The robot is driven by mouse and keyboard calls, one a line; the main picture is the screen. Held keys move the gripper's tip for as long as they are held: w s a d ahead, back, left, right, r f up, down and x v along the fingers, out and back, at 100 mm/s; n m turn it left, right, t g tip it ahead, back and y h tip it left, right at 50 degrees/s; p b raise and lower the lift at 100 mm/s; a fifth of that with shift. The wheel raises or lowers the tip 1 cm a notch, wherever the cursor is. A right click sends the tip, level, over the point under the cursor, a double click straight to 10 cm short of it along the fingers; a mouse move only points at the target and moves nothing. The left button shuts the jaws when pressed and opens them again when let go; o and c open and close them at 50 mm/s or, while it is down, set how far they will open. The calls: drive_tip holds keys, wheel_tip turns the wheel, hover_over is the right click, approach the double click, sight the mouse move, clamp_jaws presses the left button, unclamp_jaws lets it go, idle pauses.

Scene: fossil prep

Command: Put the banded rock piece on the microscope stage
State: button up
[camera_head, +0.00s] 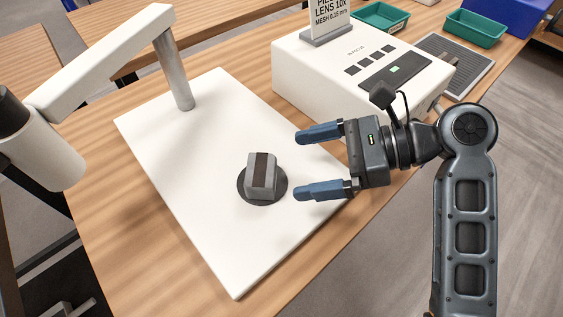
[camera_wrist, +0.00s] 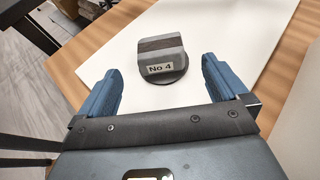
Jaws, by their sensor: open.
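The banded rock piece (camera_head: 262,176) is a grey block with a dark brown stripe across its top. It rests on the round dark stage disc (camera_head: 246,196) set on the white microscope base (camera_head: 215,226). In the wrist view the rock (camera_wrist: 161,50) shows a "No 4" label on the near side, with the stage disc (camera_wrist: 178,80) partly visible beneath it. My gripper (camera_head: 308,164) is open and empty, to the right of the rock and apart from it. In the wrist view its blue fingers (camera_wrist: 160,90) stand wide, with the rock just beyond them.
The microscope's pillar (camera_head: 176,75) and white arm (camera_head: 100,60) rise at the left. A white control box (camera_head: 345,75) with a sign (camera_head: 330,14) stands behind my gripper. Green trays (camera_head: 475,28) and a dark ribbed mat (camera_head: 452,62) are at the back right.

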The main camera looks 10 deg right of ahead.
drive_tip(key=shift+v, duration=1.55)
drive_tip(key=shift+c, duration=0.2)
